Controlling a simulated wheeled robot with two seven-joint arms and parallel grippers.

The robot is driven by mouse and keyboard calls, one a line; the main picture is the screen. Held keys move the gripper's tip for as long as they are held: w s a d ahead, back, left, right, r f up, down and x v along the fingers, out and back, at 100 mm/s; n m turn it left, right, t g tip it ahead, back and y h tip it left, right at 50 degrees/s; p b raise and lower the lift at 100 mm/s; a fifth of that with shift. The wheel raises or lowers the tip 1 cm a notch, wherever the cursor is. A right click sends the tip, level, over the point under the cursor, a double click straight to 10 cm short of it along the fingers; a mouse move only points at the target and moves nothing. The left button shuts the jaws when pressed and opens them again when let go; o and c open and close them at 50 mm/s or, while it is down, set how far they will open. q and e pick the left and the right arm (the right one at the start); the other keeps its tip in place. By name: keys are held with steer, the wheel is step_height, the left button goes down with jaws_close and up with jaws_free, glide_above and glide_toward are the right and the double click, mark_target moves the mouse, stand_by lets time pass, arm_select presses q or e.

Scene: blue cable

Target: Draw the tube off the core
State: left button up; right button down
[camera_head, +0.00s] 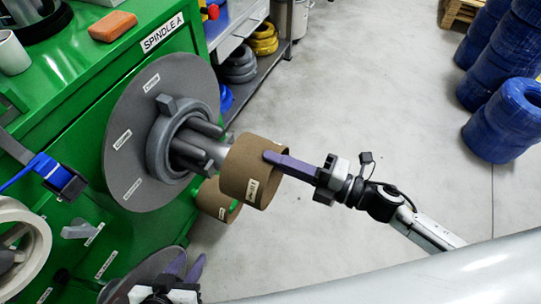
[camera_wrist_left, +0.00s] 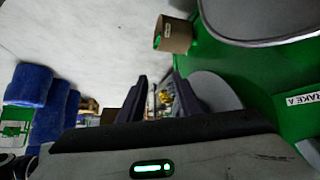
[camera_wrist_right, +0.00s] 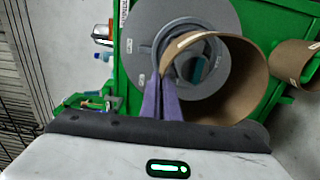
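The brown cardboard tube (camera_head: 252,172) is at the outer end of the grey core (camera_head: 200,150) on spindle A. In the head view the tube meets the core's tip; I cannot tell whether the tip is still inside. The right wrist view looks into the tube (camera_wrist_right: 238,85) toward the core and grey disc. My right gripper (camera_head: 268,158) is shut on the tube's wall, its purple fingers close together at the rim (camera_wrist_right: 160,98). My left gripper (camera_head: 187,266) is low at the front, its fingers apart and empty in the left wrist view (camera_wrist_left: 158,95).
A second brown tube (camera_head: 214,200) sits on a green part below, also visible in the left wrist view (camera_wrist_left: 173,35). The grey disc (camera_head: 130,135) stands behind the core on the green cabinet (camera_head: 90,70). Blue coils (camera_head: 505,120) stand right. The floor between is clear.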

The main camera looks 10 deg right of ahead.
steer(key=shift+v, duration=2.15)
